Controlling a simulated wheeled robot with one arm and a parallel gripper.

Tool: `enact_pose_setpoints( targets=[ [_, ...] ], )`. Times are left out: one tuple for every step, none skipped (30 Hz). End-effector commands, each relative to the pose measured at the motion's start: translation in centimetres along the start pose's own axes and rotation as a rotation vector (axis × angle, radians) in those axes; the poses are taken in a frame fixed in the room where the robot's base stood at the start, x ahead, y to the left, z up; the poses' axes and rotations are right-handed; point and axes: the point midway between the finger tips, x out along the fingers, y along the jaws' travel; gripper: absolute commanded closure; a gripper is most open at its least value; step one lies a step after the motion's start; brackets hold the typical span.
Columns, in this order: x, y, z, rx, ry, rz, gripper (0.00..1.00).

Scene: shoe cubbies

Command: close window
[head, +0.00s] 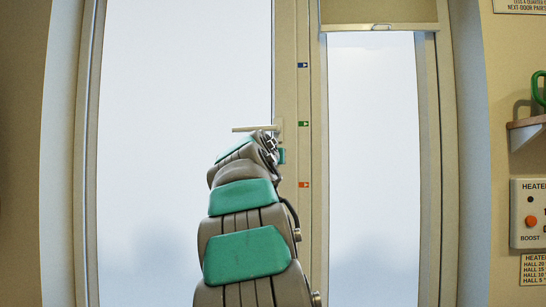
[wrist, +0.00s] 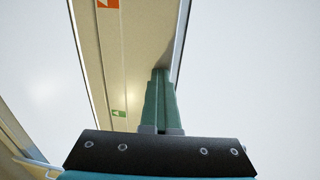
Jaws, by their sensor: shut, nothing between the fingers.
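The window has a large left pane (head: 185,150) of pale, frosted-looking glass in a beige frame (head: 285,90). A beige lever handle (head: 250,128) lies level on that frame, pointing left, and its right part is near the end of my arm. My gripper (wrist: 162,74) is shut and empty. In the wrist view its teal fingers overlap the beige frame strip, beside the bright glass. I cannot tell if they touch the frame. In the head view my arm hides most of the gripper. Whether the pane stands ajar is not clear.
A narrower right pane (head: 373,160) has a rolled blind (head: 378,14) above it. Blue, green (head: 303,124) and orange (head: 303,184) arrow stickers mark the post between panes. At right are a heater panel (head: 530,213) and a small shelf (head: 527,122) with a green item.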

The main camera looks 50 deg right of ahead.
Motion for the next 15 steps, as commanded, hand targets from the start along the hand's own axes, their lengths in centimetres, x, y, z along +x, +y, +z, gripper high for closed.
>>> enact_pose_setpoints(
  targets=[
    [0.29, -0.83, -1.15, 0.000, 0.029, -0.021, 1.00],
    [0.33, -0.91, -1.19, 0.000, 0.030, -0.022, 1.00],
    [0.34, -1.03, -1.22, 0.000, 0.031, -0.024, 1.00],
    [0.33, -1.11, -1.24, -0.001, 0.032, -0.025, 1.00],
    [0.31, -1.20, -1.25, -0.001, 0.032, -0.026, 1.00],
    [0.27, -1.31, -1.28, -0.001, 0.032, -0.027, 1.00],
    [0.25, -1.39, -1.29, -0.001, 0.032, -0.028, 1.00],
    [0.22, -1.45, -1.30, -0.002, 0.033, -0.029, 1.00],
    [0.20, -1.51, -1.31, -0.002, 0.033, -0.029, 1.00],
    [0.20, -1.54, -1.33, -0.002, 0.033, -0.030, 1.00],
    [0.20, -1.57, -1.33, -0.002, 0.033, -0.030, 1.00],
    [0.19, -1.60, -1.35, -0.002, 0.033, -0.030, 1.00],
    [0.19, -1.62, -1.35, -0.002, 0.033, -0.031, 1.00],
    [0.16, -1.64, -1.36, -0.002, 0.033, -0.031, 1.00],
    [0.07, -1.67, -1.35, -0.002, 0.034, -0.032, 1.00]
  ],
)
